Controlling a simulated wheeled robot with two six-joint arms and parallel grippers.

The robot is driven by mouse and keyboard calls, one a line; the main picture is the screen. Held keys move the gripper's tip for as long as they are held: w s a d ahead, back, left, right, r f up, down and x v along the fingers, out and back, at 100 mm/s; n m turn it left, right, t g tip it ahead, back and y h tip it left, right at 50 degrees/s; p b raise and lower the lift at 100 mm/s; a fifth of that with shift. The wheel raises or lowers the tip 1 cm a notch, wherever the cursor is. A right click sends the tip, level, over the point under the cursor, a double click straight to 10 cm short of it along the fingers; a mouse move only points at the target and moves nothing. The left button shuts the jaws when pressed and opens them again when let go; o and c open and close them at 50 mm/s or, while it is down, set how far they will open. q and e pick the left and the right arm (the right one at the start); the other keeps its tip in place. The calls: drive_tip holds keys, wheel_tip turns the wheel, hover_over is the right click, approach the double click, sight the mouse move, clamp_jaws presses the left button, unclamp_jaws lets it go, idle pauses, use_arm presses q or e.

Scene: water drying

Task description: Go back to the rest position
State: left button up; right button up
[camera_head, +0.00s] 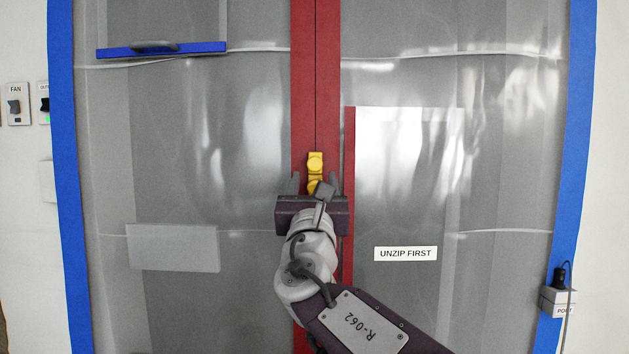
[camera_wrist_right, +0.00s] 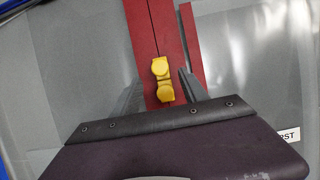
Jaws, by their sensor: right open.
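My right gripper (camera_head: 316,184) is raised in front of the red zipper strip (camera_head: 316,80) of a plastic sheet barrier. Its two fingers are spread apart, one on each side of the strip's lower yellow part. The yellow zipper pull (camera_head: 315,162) sits on the strip's centre line. In the right wrist view the pull (camera_wrist_right: 161,80) shows between and beyond the open fingers (camera_wrist_right: 165,92), with no finger seen touching it. My left gripper is not in view.
Clear plastic sheet (camera_head: 230,130) spans a blue-taped frame (camera_head: 582,130). An "UNZIP FIRST" label (camera_head: 405,254) is at right. A blue bar with a handle (camera_head: 160,49) is at upper left. A fan switch (camera_head: 16,105) is at far left; a port box (camera_head: 558,302) is at lower right.

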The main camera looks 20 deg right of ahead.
drive_tip(key=shift+s+a+f, duration=0.15)
drive_tip(key=shift+s+f, duration=0.1)
drive_tip(key=shift+s, duration=0.3)
